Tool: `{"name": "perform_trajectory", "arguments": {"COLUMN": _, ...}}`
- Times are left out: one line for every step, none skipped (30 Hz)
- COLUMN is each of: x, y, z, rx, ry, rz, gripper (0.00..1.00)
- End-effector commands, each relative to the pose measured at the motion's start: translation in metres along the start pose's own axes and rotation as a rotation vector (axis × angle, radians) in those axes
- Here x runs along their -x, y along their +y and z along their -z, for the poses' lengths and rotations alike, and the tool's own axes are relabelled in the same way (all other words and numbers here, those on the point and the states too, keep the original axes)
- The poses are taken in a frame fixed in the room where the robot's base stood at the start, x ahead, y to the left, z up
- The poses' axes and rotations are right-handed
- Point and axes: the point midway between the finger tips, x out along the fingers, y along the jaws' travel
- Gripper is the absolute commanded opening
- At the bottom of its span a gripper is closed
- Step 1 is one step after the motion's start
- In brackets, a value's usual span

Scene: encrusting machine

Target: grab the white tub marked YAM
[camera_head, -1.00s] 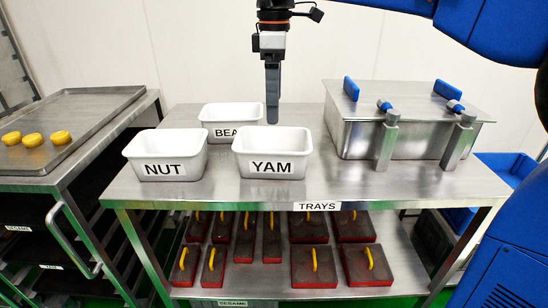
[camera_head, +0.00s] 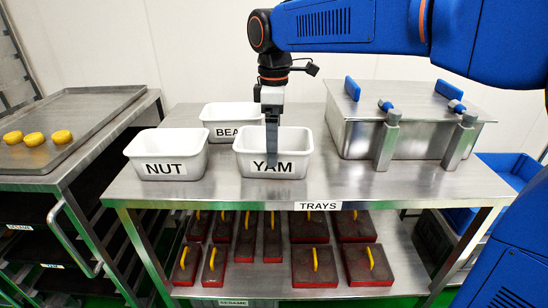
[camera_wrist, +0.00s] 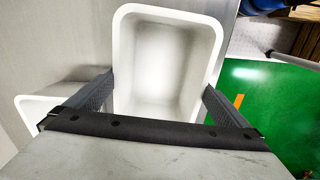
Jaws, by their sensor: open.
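The white YAM tub (camera_head: 298,150) stands upright on the steel table, right of the NUT tub, with its black-lettered label facing me. In the wrist view the empty white tub (camera_wrist: 165,55) lies between the two fingers. My gripper (camera_head: 272,160) is low at this tub, and one dark finger overlaps the front wall and part of the label. In the wrist view my gripper (camera_wrist: 160,95) is open, one finger beside each side wall. I cannot tell whether either finger touches. The far finger is hidden in the head view.
The NUT tub (camera_head: 168,155) stands close on the left and the BEAN-side tub (camera_head: 232,118), its label partly covered, stands behind. A steel box (camera_head: 350,140) with blue handles is at the right. Bare tabletop (camera_head: 225,190) lies in front.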

Motion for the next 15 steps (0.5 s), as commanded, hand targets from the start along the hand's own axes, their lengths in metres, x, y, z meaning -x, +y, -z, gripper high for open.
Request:
{"name": "perform_trajectory", "arguments": {"x": -0.0008, "y": 0.0001, "z": 0.0, "rx": 0.0, "ry": 0.0, "rz": 0.0, "gripper": 1.0}}
{"name": "perform_trajectory", "arguments": {"x": -0.0009, "y": 0.0001, "z": 0.0, "rx": 0.0, "ry": 0.0, "rz": 0.0, "gripper": 1.0}}
{"name": "perform_trajectory", "arguments": {"x": -0.0009, "y": 0.0001, "z": 0.0, "rx": 0.0, "ry": 0.0, "rz": 0.0, "gripper": 1.0}}
{"name": "perform_trajectory", "arguments": {"x": -0.0008, "y": 0.0001, "z": 0.0, "rx": 0.0, "ry": 0.0, "rz": 0.0, "gripper": 1.0}}
{"name": "perform_trajectory", "arguments": {"x": -0.0008, "y": 0.0001, "z": 0.0, "rx": 0.0, "ry": 0.0, "rz": 0.0, "gripper": 1.0}}
{"name": "perform_trajectory", "arguments": {"x": -0.0008, "y": 0.0001, "z": 0.0, "rx": 0.0, "ry": 0.0, "rz": 0.0, "gripper": 1.0}}
{"name": "perform_trajectory", "arguments": {"x": -0.0007, "y": 0.0001, "z": 0.0, "rx": 0.0, "ry": 0.0, "rz": 0.0, "gripper": 0.95}}
{"name": "perform_trajectory", "arguments": {"x": -0.0007, "y": 0.0001, "z": 0.0, "rx": 0.0, "ry": 0.0, "rz": 0.0, "gripper": 0.88}}
{"name": "perform_trajectory", "arguments": {"x": -0.0007, "y": 0.0001, "z": 0.0, "rx": 0.0, "ry": 0.0, "rz": 0.0, "gripper": 0.79}}
{"name": "perform_trajectory", "arguments": {"x": -0.0007, "y": 0.0001, "z": 0.0, "rx": 0.0, "ry": 0.0, "rz": 0.0, "gripper": 0.71}}
{"name": "perform_trajectory", "arguments": {"x": -0.0006, "y": 0.0001, "z": 0.0, "rx": 0.0, "ry": 0.0, "rz": 0.0, "gripper": 0.64}}
{"name": "perform_trajectory", "arguments": {"x": -0.0006, "y": 0.0001, "z": 0.0, "rx": 0.0, "ry": 0.0, "rz": 0.0, "gripper": 0.56}}
{"name": "perform_trajectory", "arguments": {"x": -0.0005, "y": 0.0001, "z": -0.0001, "rx": 0.0, "ry": 0.0, "rz": 0.0, "gripper": 0.56}}
{"name": "perform_trajectory", "arguments": {"x": -0.0005, "y": 0.0001, "z": -0.0001, "rx": 0.0, "ry": 0.0, "rz": 0.0, "gripper": 0.56}}
{"name": "perform_trajectory", "arguments": {"x": -0.0004, "y": 0.0001, "z": -0.0001, "rx": 0.0, "ry": 0.0, "rz": 0.0, "gripper": 0.56}}
